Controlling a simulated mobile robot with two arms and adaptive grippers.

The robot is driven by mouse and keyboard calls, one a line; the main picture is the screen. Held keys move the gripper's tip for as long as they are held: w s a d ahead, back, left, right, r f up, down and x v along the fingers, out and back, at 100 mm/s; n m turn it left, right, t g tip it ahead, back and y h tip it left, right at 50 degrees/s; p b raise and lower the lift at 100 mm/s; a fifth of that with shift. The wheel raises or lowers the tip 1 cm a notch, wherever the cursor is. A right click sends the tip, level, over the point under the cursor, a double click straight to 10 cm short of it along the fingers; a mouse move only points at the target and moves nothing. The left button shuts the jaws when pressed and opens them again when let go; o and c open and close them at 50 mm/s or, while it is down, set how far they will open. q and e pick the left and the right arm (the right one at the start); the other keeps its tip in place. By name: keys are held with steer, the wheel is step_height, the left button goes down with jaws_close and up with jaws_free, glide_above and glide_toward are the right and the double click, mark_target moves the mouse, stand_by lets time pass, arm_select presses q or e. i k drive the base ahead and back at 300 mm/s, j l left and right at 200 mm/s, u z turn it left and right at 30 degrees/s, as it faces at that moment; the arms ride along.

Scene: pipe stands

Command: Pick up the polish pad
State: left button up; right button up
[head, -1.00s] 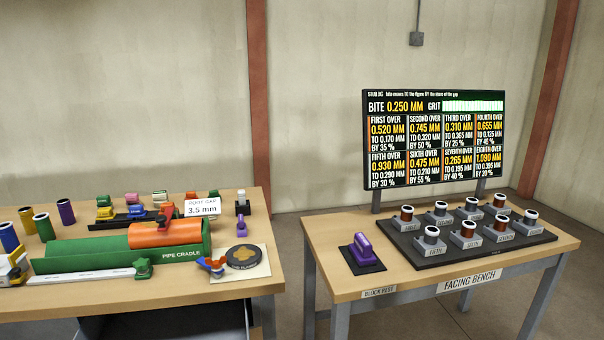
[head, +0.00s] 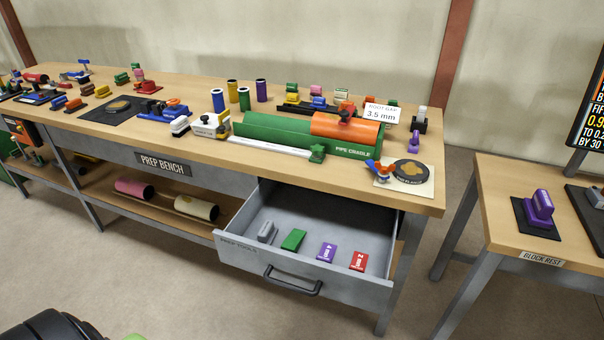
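No label in the head view reads polish pad. A plain green block (head: 293,240) lies flat in the open drawer (head: 240,243) of the prep bench, and it may be the pad, but I cannot tell for certain. Left of it in the drawer is a grey piece (head: 267,232). Right of it are a purple block marked 4 mm (head: 326,252) and a red block marked 2 mm (head: 358,261). Nothing touches the green block. Neither of my grippers shows clearly in this view.
The prep bench (head: 300,172) carries a green pipe cradle (head: 270,134), an orange pipe (head: 345,128) and several small tools. The drawer juts out over the floor. The block rest bench (head: 505,225) stands at right with a purple-handled block (head: 539,208). Floor in front is open.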

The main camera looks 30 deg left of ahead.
mark_target(267, 233)
steer(key=j+u, duration=0.2)
steer(key=u, duration=0.2)
steer(key=k+j+u, duration=0.1)
steer(key=j+u, duration=0.15)
steer(key=u, duration=0.15)
